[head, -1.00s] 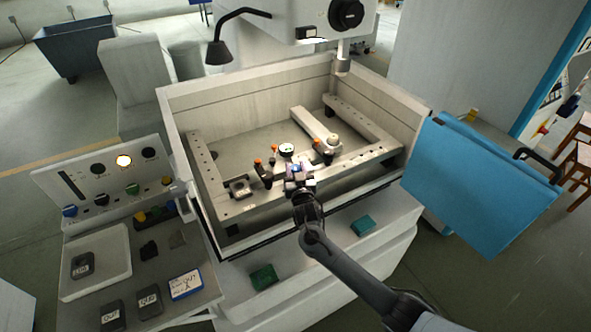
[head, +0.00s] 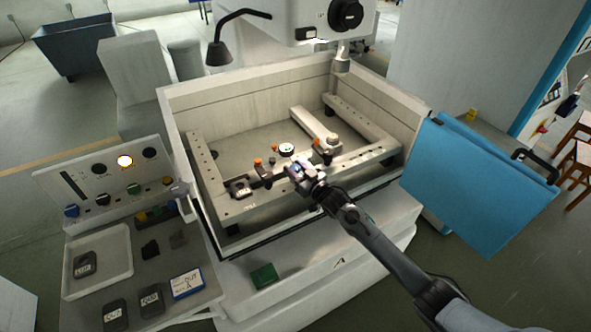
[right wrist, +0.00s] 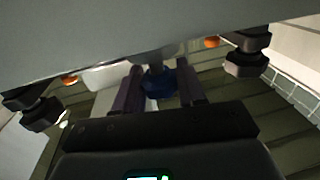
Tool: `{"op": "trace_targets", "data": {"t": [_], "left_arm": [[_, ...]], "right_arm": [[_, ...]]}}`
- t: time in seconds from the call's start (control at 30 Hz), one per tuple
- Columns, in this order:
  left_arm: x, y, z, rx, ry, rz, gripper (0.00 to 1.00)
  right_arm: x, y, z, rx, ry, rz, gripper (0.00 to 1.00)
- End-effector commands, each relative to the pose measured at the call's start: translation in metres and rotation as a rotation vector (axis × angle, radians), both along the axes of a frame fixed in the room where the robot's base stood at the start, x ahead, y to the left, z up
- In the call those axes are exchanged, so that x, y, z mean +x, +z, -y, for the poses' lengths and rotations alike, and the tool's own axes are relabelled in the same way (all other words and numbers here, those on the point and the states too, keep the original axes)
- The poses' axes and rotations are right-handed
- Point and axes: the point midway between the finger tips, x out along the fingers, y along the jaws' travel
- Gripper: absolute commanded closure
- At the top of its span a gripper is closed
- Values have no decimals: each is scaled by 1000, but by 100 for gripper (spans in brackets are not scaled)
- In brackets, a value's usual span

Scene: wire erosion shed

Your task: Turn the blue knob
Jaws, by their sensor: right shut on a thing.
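The blue knob (right wrist: 159,82) shows in the right wrist view, faceted, at the lower end of a grey stem. My right gripper (right wrist: 157,88) has one dark finger on each side of it and is shut on it. In the head view my right gripper (head: 294,171) is at the front rail of the machine tank, reached from the lower right. My left gripper is in neither current view. Another blue knob (head: 71,210) sits on the control panel at the left, away from the gripper.
Dark clamps with orange tops flank the gripper; one (head: 265,171) stands close to its left. The tank's wall (head: 245,85) surrounds the work area. A blue panel (head: 480,185) hangs at the right. A white tray (head: 127,262) and a green block (head: 264,276) lie outside the tank.

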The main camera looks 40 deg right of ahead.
Motion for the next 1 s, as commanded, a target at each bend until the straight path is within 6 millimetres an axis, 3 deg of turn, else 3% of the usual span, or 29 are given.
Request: {"op": "trace_targets", "data": {"t": [0.67, 0.7, 0.83, 1.0], "left_arm": [[0, -4, -3, 11, -7, 0, 57], [0, -4, -2, 9, -6, 0, 57], [0, -4, -1, 7, -4, 0, 57], [0, -3, 0, 0, 1, 0, 57]], "right_arm": [[0, -1, 0, -1, 80, 0, 91], [0, -1, 0, -1, 80, 0, 56], [0, 0, 0, -1, 80, 0, 36], [0, 0, 0, 0, 80, 0, 36]]}}
